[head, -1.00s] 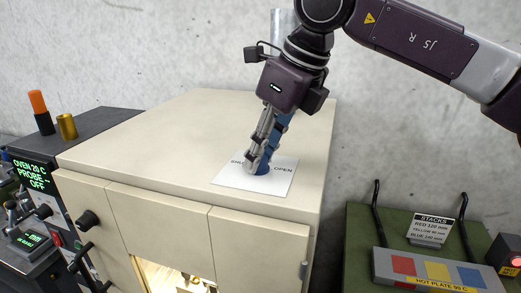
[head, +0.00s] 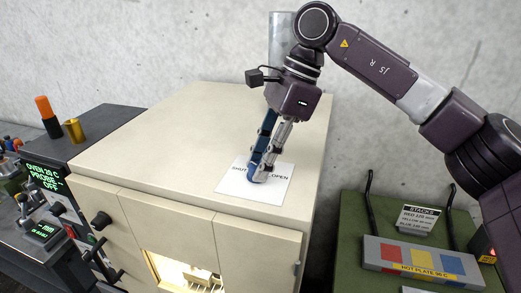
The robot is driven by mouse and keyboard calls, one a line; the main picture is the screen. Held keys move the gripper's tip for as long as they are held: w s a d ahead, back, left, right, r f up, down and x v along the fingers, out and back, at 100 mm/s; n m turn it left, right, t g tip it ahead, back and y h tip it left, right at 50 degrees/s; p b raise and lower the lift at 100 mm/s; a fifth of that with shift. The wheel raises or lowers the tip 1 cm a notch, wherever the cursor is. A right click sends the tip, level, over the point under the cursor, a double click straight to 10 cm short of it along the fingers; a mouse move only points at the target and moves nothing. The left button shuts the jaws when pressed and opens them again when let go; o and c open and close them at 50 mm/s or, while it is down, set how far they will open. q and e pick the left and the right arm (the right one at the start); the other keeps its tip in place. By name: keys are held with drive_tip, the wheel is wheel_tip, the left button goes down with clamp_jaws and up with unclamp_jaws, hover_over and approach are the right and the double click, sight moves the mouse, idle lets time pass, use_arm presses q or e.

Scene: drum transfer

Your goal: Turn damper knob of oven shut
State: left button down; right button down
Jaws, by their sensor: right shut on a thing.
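The oven (head: 190,125) is a cream box with a flat top. On its top lies a white label plate (head: 270,192) marked SHUT at left and OPEN at right. A blue damper knob (head: 253,179) is on this plate, mostly hidden behind my fingers. My right gripper (head: 261,172) points down from above and is shut on the knob. One finger looks blue and is on the left; the grey one is on the right. Which way the knob points cannot be told. My left gripper is not in view.
A grey metal pipe (head: 281,45) rises behind the oven. A hot plate (head: 423,262) with coloured squares and a STACKS sign (head: 418,219) are on the green table at right. An orange-topped item (head: 47,115) and a brass cylinder (head: 73,131) stand at left. The oven top around the plate is clear.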

drive_tip(key=shift+n+g+p, duration=0.4)
drive_tip(key=shift+n+p, duration=0.3)
drive_tip(key=shift+n, duration=0.3)
drive_tip(key=c, duration=1.6)
unclamp_jaws()
drive_tip(key=v, duration=1.2)
drive_tip(key=shift+a, duration=0.15)
